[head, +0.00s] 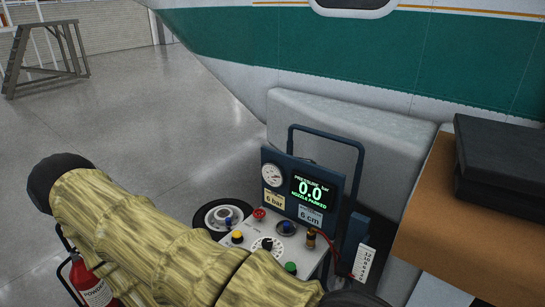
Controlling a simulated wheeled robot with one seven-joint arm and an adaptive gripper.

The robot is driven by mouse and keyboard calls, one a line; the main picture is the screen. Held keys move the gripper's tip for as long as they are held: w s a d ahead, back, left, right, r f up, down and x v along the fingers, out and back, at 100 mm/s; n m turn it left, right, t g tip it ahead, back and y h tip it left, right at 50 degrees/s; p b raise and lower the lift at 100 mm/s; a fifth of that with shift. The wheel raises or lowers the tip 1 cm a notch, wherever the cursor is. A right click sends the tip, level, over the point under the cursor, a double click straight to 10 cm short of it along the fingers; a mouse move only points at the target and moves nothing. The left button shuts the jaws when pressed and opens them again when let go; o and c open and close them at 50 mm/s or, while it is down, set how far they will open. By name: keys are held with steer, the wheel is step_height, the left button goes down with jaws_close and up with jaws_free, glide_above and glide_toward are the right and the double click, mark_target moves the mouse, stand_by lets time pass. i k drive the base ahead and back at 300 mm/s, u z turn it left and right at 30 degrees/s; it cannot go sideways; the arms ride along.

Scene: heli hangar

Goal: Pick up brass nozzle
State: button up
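A small brass-coloured piece (311,240), which looks like the brass nozzle, stands upright on the right part of a control panel (262,225). A thin red line or hose runs from near it toward the right. The panel's screen (310,191) reads pressure 0.0 bar and a line that looks like "nozzle parked". My arm, in a tan ridged sleeve, crosses the lower left and covers the panel's near edge. My gripper's fingers do not show.
A gauge (271,175), coloured knobs and a white scale strip (362,262) are on the cart. A dark handle bar rises behind. A brown surface (450,220) with a black case (500,155) stands right. A fire extinguisher (92,285) is lower left. Open floor lies left.

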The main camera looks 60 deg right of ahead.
mark_target(311, 234)
steer(key=u, duration=0.05)
steer(key=i, duration=1.45)
steer(key=z, duration=2.35)
